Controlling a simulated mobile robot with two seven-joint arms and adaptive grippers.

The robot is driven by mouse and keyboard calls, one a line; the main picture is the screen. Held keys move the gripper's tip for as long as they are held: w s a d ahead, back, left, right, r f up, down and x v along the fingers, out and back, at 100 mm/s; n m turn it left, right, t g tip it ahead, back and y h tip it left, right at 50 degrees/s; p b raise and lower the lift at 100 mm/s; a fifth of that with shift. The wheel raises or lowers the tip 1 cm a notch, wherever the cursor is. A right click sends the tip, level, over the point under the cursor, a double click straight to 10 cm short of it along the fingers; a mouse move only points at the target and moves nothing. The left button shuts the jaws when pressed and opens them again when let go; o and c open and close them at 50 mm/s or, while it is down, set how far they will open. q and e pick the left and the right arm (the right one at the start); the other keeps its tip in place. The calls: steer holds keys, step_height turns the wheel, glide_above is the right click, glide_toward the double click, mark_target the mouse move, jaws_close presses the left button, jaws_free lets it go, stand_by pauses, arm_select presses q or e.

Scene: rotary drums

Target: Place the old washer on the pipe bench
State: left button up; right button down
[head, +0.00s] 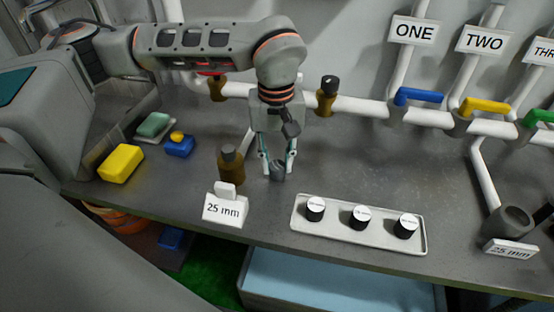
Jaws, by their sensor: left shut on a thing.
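My left gripper (277,163) comes down from above, near the middle of the pipe bench (350,170). Its fingers are shut on a small dark grey round piece, which looks like the old washer (278,172). The piece is at or just above the grey bench top; I cannot tell whether it touches. The fingers partly cover it. My right gripper is not in view.
A brown fitting (231,166) stands left of the gripper, behind a "25 mm" sign (224,208). A tray (386,236) with three black-sided, white-topped pieces is at front right. A yellow sponge (121,163) lies left. Valved pipes (360,107) run behind. Bare bench lies right.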

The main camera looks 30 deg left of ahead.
mark_target(276, 165)
arm_select(q)
steer(key=shift+f, duration=0.1)
steer(key=o, duration=1)
steer(key=shift+f, duration=0.1)
step_height(276, 165, up, 12)
steer(key=shift+r+p, duration=0.2)
steer(key=shift+p, duration=0.15)
